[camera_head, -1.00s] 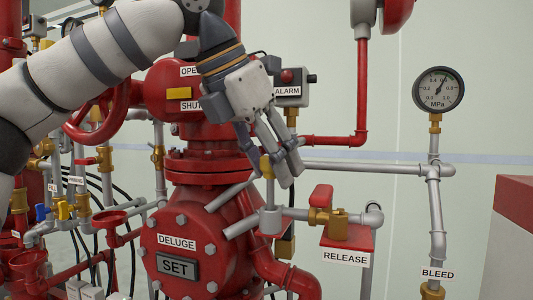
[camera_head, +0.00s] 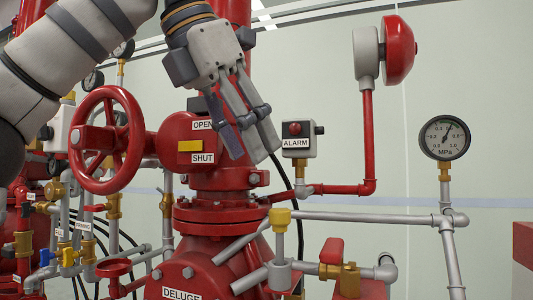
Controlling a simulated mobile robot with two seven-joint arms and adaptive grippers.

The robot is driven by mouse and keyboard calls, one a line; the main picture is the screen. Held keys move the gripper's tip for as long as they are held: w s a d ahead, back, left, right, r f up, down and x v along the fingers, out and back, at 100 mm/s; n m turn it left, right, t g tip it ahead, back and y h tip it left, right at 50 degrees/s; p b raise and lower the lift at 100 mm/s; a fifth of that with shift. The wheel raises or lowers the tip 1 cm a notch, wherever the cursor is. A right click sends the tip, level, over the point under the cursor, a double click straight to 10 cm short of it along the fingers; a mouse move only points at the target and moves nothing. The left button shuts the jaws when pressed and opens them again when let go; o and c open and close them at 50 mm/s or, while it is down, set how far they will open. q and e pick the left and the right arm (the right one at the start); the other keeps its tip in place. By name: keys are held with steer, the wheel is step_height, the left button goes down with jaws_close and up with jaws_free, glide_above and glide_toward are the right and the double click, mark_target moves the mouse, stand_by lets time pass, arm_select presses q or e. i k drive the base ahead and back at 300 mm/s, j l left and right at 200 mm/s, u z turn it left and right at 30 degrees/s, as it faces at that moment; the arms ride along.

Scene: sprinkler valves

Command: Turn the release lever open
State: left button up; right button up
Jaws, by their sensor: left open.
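The release lever (camera_head: 332,252) is a short red handle, standing up on a brass valve (camera_head: 348,272) at the lower right of centre. The valve sits in a grey pipe, with a red bracket under it cut off by the bottom edge. My left gripper (camera_head: 248,145) is above and to the left of the lever, clear of it. Its fingers point down in front of the red riser beside the OPEN/SHUT indicator. It is open, and no object shows between its fingers. My right gripper is out of view.
A yellow-capped upright fitting (camera_head: 280,220) stands left of the lever. The alarm box (camera_head: 299,140) is just right of my gripper. A red handwheel (camera_head: 106,141) is at left, a pressure gauge (camera_head: 445,137) at right. Bare wall lies between alarm pipe and gauge.

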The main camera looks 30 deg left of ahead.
mark_target(331, 253)
steer(key=k+j, duration=0.2)
steer(key=k, duration=0.3)
steer(key=k+j, duration=0.25)
steer(key=k, duration=0.25)
